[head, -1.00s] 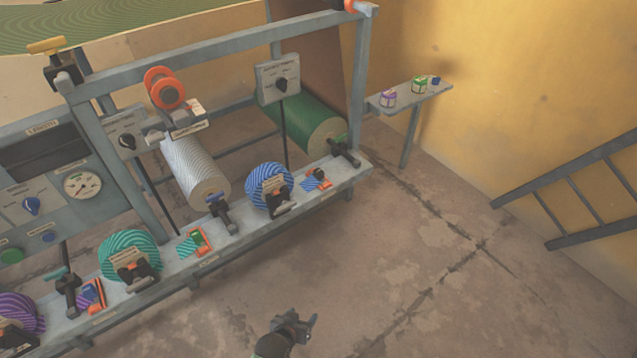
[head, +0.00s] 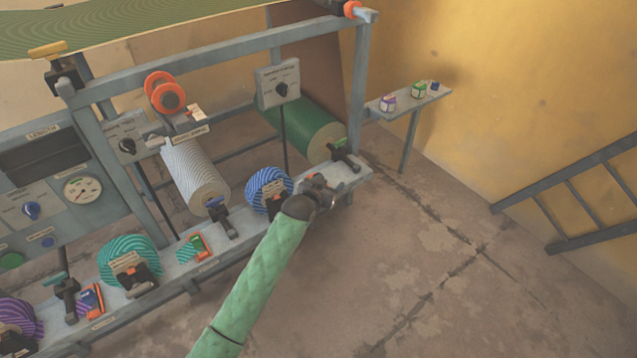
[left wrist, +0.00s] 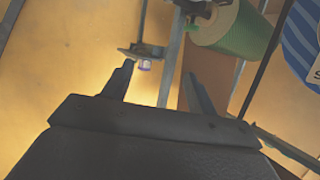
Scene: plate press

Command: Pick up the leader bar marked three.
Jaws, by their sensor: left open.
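Small orange-edged bars with patterned strips lie on the bench ledge: one with teal stripes (head: 199,246) and one with purple stripes (head: 91,299). Their marks are too small to read, so I cannot tell which is three. My left gripper (head: 327,190) is over the right end of the ledge, right of the blue striped roll (head: 267,190), and hides most of what lies there. In the left wrist view its two fingers (left wrist: 160,84) are apart with nothing visible between them. My right gripper is not in view.
A grey press frame holds a green roller (head: 304,130) and a white roller (head: 194,172) above the ledge. A small wall shelf (head: 408,100) with jars is at the right. A dark ladder (head: 575,190) leans at far right. The floor before the ledge is clear.

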